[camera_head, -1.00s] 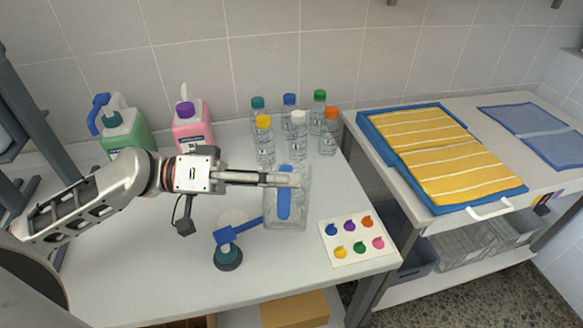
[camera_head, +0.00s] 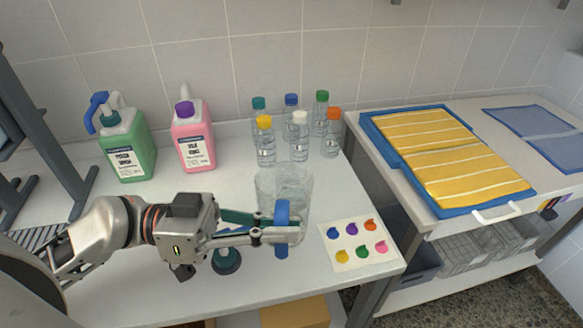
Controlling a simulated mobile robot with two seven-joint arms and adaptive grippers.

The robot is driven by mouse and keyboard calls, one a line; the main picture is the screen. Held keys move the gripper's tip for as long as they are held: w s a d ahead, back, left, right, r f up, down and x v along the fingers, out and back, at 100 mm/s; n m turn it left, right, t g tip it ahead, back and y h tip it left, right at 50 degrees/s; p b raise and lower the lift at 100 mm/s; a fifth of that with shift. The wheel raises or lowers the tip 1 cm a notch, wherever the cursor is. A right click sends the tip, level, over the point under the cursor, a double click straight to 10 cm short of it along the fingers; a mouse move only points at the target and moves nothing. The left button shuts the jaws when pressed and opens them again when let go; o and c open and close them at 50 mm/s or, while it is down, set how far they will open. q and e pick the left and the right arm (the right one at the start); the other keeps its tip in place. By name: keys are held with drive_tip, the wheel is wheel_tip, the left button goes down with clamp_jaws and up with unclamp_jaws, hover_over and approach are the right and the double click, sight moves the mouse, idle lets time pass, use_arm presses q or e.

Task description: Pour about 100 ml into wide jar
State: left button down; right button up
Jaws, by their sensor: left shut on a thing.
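My left gripper (camera_head: 284,232) is shut on the upright blue handle (camera_head: 282,212) of a clear vessel (camera_head: 285,182) near the right front of the table. The vessel looks wide and see-through, and the handle is on its near side. The gripper covers part of the handle and the vessel's lower front. I cannot tell whether a separate wide jar stands behind or within the same clear outline, nor the liquid level. My right gripper is out of view.
A green jug (camera_head: 127,150) and a pink jug (camera_head: 194,140) stand at the back left. Several capped bottles (camera_head: 298,138) stand behind the clear vessel. A color-spot card (camera_head: 347,257) lies right of it. A teal-based item (camera_head: 227,262) is partly hidden under my arm.

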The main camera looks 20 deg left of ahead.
use_arm(q)
drive_tip(key=shift+s+d+f+m, duration=0.15)
drive_tip(key=shift+s+f+m, duration=0.1)
drive_tip(key=shift+s+m, duration=0.25)
drive_tip(key=shift+s+d+f+m, duration=0.1)
drive_tip(key=shift+s+f+m, duration=0.15)
drive_tip(key=shift+m, duration=0.45)
